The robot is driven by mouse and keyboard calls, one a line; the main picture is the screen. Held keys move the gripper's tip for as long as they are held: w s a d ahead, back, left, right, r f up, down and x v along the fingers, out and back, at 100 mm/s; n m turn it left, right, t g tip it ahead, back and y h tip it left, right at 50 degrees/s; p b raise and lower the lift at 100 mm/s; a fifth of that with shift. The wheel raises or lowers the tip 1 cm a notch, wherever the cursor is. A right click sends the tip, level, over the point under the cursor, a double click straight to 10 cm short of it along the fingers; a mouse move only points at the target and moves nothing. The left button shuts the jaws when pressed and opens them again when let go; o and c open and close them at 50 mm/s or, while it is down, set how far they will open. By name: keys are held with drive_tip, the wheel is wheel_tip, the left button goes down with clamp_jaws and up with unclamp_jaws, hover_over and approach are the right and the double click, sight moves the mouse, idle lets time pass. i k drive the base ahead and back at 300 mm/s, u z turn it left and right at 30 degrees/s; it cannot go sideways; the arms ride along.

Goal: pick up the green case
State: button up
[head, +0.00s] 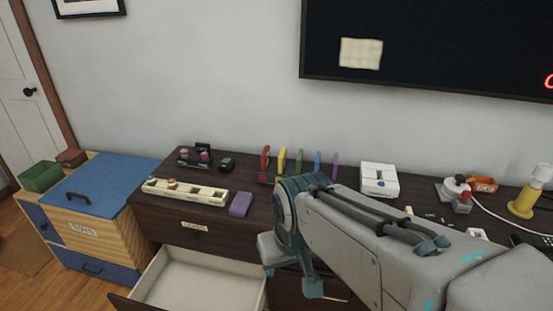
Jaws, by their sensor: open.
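Several things in the head view are green, and I cannot tell for sure which is the green case. A thin green upright piece (299,160) stands in a row of coloured pieces at the back of the dark dresser (150,211). A small dark green item (226,164) lies to the left of that row. A green open box (41,177) sits on the toy cabinet at the far left. My gripper (292,272) is open, in front of the dresser and above its open drawer's right side, apart from all of these. My arm hides part of the dresser top.
The drawer (200,278) is pulled out and looks empty. A purple case (241,204) lies by a cream tray (187,191) near the dresser's front. A white box (379,179) stands right of the row. The blue-topped toy cabinet (105,184) is at left.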

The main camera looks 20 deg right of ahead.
sight(299, 162)
drive_tip(key=u, duration=2.6)
drive_tip(key=k, duration=1.1)
drive_tip(key=z, duration=1.55)
drive_tip(key=i, duration=1)
drive_tip(key=z, duration=0.05)
